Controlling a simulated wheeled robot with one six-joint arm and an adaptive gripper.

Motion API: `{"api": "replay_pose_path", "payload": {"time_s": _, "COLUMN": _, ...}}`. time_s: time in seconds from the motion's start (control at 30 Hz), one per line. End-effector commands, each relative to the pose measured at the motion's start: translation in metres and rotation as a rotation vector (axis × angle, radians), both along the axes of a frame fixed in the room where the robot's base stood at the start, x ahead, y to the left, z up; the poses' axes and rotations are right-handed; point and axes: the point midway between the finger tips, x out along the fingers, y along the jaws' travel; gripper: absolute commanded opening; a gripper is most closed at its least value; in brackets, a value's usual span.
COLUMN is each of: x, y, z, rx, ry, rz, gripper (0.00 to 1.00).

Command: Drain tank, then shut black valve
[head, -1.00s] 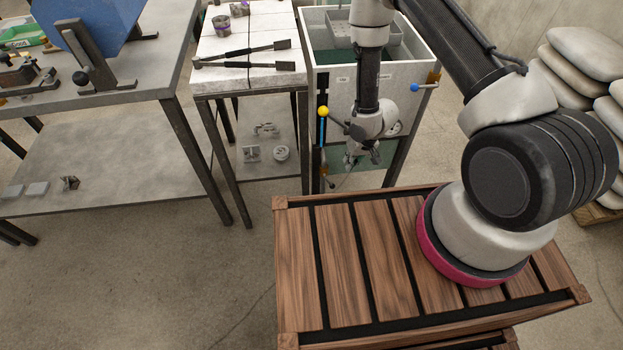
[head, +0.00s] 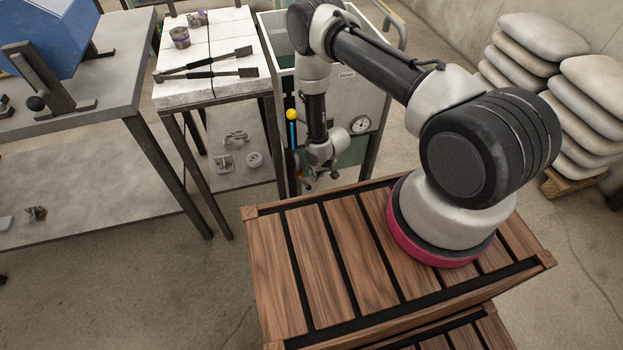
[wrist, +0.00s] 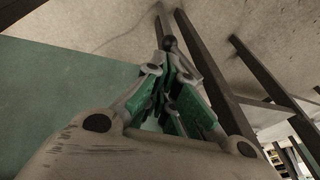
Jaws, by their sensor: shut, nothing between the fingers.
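The grey tank (head: 345,104) stands behind the slatted wooden top, its front partly covered by my arm. A yellow ball knob (head: 291,114) shows at its left front, beside a blue-and-black upright strip. A round gauge (head: 360,124) is on the front. My gripper (head: 322,174) hangs low before the tank, pointing down and shut with nothing held. In the wrist view my gripper (wrist: 172,62) has its green-padded fingers together, and a small black ball knob (wrist: 169,43) appears just beyond the tips. I cannot tell whether they touch. The blue handle is hidden.
A white-topped table (head: 215,60) with black-handled tongs (head: 205,65) stands left of the tank. A grey workbench (head: 110,100) is further left. Stacked sacks (head: 580,110) stand at the right. Dark frame legs run close beside my fingers in the wrist view.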

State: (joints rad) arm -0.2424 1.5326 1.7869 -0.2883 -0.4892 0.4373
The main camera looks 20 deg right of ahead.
Motion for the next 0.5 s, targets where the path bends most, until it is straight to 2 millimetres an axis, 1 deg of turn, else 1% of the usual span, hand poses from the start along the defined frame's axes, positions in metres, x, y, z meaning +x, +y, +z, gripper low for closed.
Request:
{"api": "replay_pose_path", "payload": {"time_s": 0.03, "x": 0.002, "y": 0.002, "z": -0.01, "rx": 0.0, "ry": 0.0, "rz": 0.0, "gripper": 0.0}}
{"api": "replay_pose_path", "payload": {"time_s": 0.2, "x": 0.008, "y": 0.007, "z": -0.033, "rx": 0.0, "ry": 0.0, "rz": 0.0, "gripper": 0.0}}
{"api": "replay_pose_path", "payload": {"time_s": 0.33, "x": 0.011, "y": 0.009, "z": -0.041, "rx": 0.0, "ry": 0.0, "rz": 0.0, "gripper": 0.0}}
{"api": "replay_pose_path", "payload": {"time_s": 0.5, "x": 0.012, "y": 0.01, "z": -0.044, "rx": 0.001, "ry": -0.001, "rz": 0.0, "gripper": 0.0}}
